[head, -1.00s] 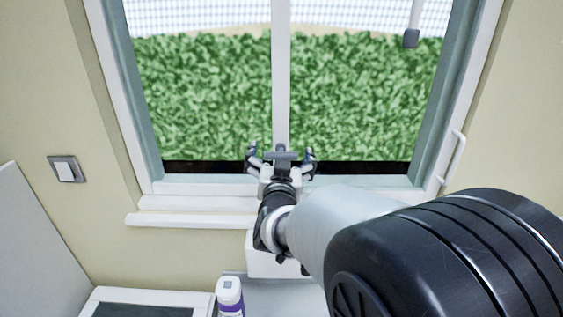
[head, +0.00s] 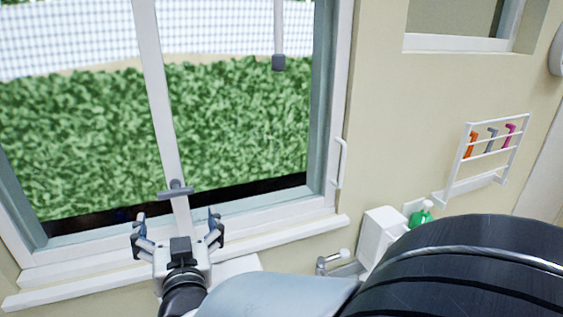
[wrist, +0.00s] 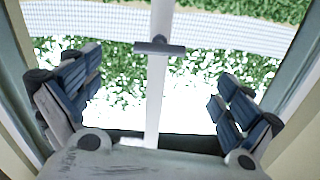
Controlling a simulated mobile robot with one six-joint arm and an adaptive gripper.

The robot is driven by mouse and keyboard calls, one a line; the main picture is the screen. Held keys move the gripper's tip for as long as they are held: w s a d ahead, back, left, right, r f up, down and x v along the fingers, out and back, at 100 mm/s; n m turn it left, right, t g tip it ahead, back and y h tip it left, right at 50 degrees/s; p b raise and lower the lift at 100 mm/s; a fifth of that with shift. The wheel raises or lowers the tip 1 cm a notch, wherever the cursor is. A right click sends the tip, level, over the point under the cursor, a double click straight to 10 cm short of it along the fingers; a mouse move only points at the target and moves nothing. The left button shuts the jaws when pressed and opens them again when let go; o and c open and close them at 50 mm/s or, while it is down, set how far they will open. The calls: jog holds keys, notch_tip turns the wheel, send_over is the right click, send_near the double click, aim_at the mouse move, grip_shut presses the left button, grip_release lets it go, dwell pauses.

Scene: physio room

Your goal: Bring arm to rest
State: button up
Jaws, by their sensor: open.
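My gripper (head: 176,232) is in front of the window, near the sill in the head view. Its two fingers are spread wide with nothing between them. In the wrist view my gripper (wrist: 158,105) shows both padded fingers apart, with the white window bar (wrist: 158,90) and its grey handle (wrist: 160,47) seen beyond the gap. I cannot tell how close the fingers are to the handle. My arm reaches in from the lower right of the head view.
The window sill (head: 300,232) runs below the window. To the right are a tap (head: 333,262), a white box (head: 380,235), a green bottle (head: 422,213) and a wall rack (head: 485,155) with coloured items.

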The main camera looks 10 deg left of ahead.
jog(key=d+f+m+g+h+b, duration=0.1)
jog(key=d+f+g+h+b, duration=0.2)
jog(key=d, duration=0.6)
jog(key=d+f+g+b, duration=0.2)
jog(key=d+f+b, duration=0.25)
jog(key=d, duration=0.55)
jog(key=s+d+f+m+g+h+b, duration=0.1)
jog(key=s+d+f+g+h, duration=0.1)
jog(key=s+d+f, duration=0.2)
jog(key=s+d+f+m+g+h+b, duration=0.1)
jog(key=s+d+f, duration=0.3)
jog(key=s+d, duration=0.5)
jog(key=s+d+f+m+g+h+b, duration=0.1)
jog(key=s+d+f+g+h+b, duration=0.1)
jog(key=s+d, duration=0.5)
notch_tip(320, 180, down, 2)
jog(key=shift+d+f+g+h+b, duration=0.1)
jog(key=shift+d+g+h+b, duration=0.35)
jog(key=shift+d+g, duration=0.2)
